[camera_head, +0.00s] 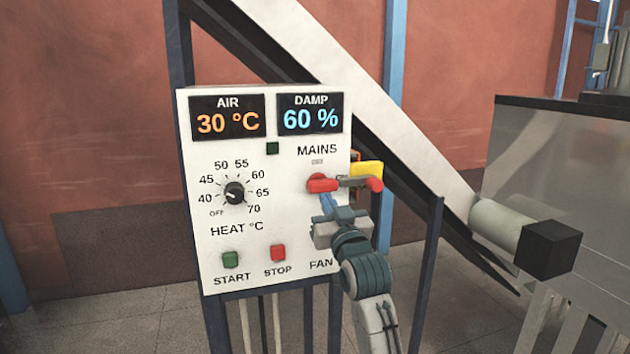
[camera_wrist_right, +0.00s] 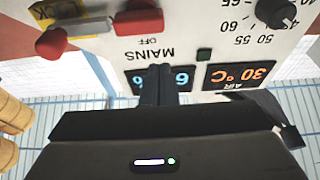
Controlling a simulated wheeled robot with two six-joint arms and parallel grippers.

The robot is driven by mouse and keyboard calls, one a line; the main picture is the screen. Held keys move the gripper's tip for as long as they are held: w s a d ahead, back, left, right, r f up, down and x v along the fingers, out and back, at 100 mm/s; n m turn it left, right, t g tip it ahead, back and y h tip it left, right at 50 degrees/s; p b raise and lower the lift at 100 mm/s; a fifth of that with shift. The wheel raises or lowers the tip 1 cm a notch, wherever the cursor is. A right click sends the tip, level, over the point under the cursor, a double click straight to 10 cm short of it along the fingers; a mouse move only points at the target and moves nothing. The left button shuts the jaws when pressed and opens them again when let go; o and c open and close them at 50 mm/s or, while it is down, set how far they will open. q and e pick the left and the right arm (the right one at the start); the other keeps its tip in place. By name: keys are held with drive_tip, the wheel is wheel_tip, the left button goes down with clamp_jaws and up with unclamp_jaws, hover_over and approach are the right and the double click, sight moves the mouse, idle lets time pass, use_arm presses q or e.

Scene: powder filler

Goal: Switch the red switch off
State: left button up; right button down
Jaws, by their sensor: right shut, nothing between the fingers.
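The red mains switch (camera_head: 322,184) sits on the white control panel (camera_head: 205,270) under the word MAINS. Its grey lever (camera_head: 352,181) extends right, roughly level, past the panel edge to a red end (camera_head: 375,185). The small label above the switch reads OFF in the wrist view, where the red switch (camera_wrist_right: 138,22) and the red lever end (camera_wrist_right: 50,44) appear upside down. My right gripper (camera_head: 326,203) is shut and empty, its blue fingers just below the switch in the head view. Whether they touch it cannot be told. The shut fingers (camera_wrist_right: 161,72) also show in the wrist view.
The panel also carries a black heat knob (camera_head: 235,192), a green start button (camera_head: 230,259), a red stop button (camera_head: 278,252) and two displays. A yellow plate (camera_head: 368,168) is behind the lever. A sloping white chute (camera_head: 350,85) runs behind the panel.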

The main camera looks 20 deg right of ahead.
drive_tip(key=r, duration=0.2)
drive_tip(key=shift+s+r, duration=0.3)
drive_tip(key=shift+s, duration=0.05)
drive_tip(key=shift+w, duration=0.1)
wheel_tip(320, 180, up, 4)
drive_tip(key=p, duration=0.6)
hover_over(315, 183)
drive_tip(key=s, duration=0.2)
drive_tip(key=f, duration=0.2)
drive_tip(key=f+p, duration=0.1)
drive_tip(key=shift+w+a, duration=0.25)
drive_tip(key=shift+a, duration=0.05)
drive_tip(key=shift+s+f+p, duration=0.2)
drive_tip(key=shift+f+p, duration=0.1)
drive_tip(key=shift+f, duration=0.5)
drive_tip(key=shift+w+f, duration=0.1)
